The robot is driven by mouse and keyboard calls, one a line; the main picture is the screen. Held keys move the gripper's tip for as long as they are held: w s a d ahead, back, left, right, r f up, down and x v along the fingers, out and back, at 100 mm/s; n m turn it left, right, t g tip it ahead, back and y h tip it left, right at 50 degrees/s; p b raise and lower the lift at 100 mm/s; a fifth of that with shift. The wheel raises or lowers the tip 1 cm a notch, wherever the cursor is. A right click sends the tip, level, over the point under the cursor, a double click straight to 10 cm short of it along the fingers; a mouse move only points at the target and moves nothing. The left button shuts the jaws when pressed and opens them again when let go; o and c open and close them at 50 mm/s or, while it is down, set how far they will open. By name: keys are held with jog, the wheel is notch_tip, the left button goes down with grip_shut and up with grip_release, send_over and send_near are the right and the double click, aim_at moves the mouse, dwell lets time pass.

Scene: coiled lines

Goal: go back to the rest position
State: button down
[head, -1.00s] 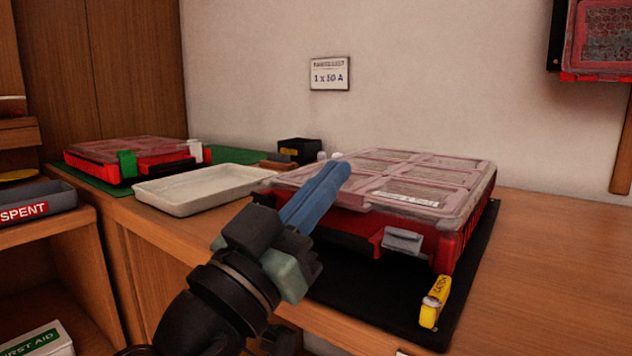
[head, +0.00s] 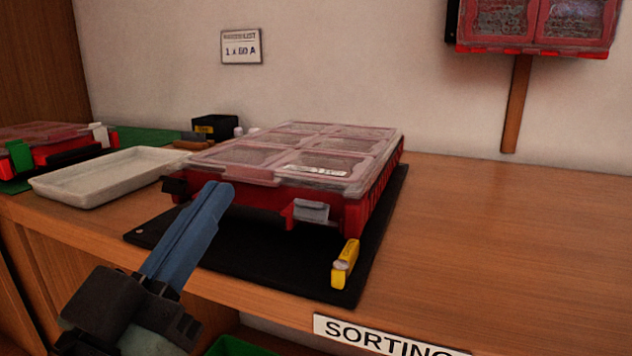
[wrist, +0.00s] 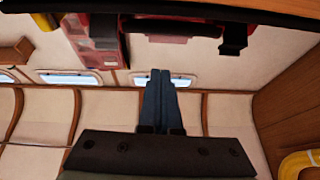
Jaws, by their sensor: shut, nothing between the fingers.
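My gripper (head: 216,196) has blue fingers pressed together with nothing between them. It is at the lower left in the head view, in front of the bench's front edge and the red case. In the wrist view my gripper (wrist: 160,76) points up the picture, its two fingers side by side. The red case (head: 352,214) with a clear compartmented lid lies closed on a black mat (head: 270,262). The fingertips look apart from the case, though the exact gap is hard to judge.
A yellow latch-like piece (head: 345,264) stands on the mat's front right corner. A white tray (head: 100,180) and another red case (head: 75,155) are at left. A small black box (head: 215,127) is behind. The wooden bench (head: 500,250) is clear at right. A red case (head: 535,47) hangs on the wall.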

jog(key=s+d+r+n+t+y+p, duration=0.25)
jog(key=d+r, duration=0.35)
jog(key=r, duration=0.4)
jog(key=s+d+r+n+t+y+p, duration=0.1)
jog(key=s+d+r+t+y+p, duration=0.2)
jog(key=d+r, duration=0.45)
notch_tip(320, 180, up, 40)
jog(key=a+p, duration=0.2)
jog(key=p, duration=3.4)
jog(key=shift+w+a+f+y+p, duration=0.15)
jog(key=shift+w+y+p, duration=0.2)
jog(key=shift+y+p, duration=0.1)
jog(key=shift+f+g, duration=0.1)
jog(key=shift+g, duration=0.15)
